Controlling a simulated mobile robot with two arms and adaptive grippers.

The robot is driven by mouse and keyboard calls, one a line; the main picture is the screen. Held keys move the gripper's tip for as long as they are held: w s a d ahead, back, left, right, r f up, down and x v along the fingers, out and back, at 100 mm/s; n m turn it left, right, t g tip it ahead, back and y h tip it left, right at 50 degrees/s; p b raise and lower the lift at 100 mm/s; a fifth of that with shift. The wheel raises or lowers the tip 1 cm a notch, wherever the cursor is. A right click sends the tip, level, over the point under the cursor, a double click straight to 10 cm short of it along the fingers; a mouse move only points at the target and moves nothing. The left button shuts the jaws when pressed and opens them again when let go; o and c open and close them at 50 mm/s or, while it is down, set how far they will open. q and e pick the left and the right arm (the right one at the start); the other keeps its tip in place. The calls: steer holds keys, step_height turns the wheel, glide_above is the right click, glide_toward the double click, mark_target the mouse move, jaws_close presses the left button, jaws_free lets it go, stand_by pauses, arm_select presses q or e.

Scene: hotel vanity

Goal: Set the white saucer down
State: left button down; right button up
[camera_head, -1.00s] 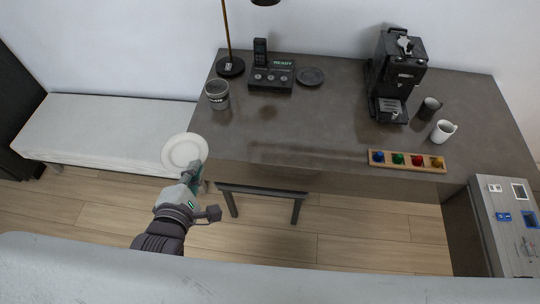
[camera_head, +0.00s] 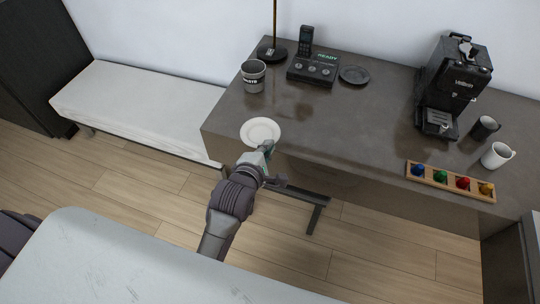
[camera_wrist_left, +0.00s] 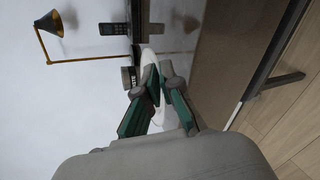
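The white saucer (camera_head: 260,130) is over the front-left part of the grey-brown desk (camera_head: 330,135) in the head view. My left gripper (camera_head: 267,147) is shut on the saucer's near rim, coming from the front edge of the desk. In the left wrist view, the saucer (camera_wrist_left: 147,58) shows nearly edge-on between the fingers of my left gripper (camera_wrist_left: 153,78). The fingers hide part of it. I cannot tell whether the saucer touches the desk top. My right gripper is not in view.
A grey cup (camera_head: 253,77) and a lamp base (camera_head: 272,52) stand behind the saucer. A phone base (camera_head: 312,70), dark saucer (camera_head: 354,75), coffee machine (camera_head: 450,90) and capsule rack (camera_head: 450,180) are to the right. The desk's middle is clear.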

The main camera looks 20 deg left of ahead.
arm_select(q)
steer(key=shift+w+d+f+b, duration=0.1)
steer(key=shift+w+f, duration=0.1)
steer(key=shift+f, duration=0.6)
steer(key=shift+w+d+f+b, duration=0.1)
steer(key=shift+w+f, duration=0.1)
steer(key=shift+f, duration=0.6)
steer(key=shift+w+f+b, duration=0.1)
steer(key=shift+w+f, duration=0.1)
steer(key=shift+f, duration=0.6)
steer(key=shift+f, duration=0.15)
steer(key=c, duration=1.3)
jaws_free()
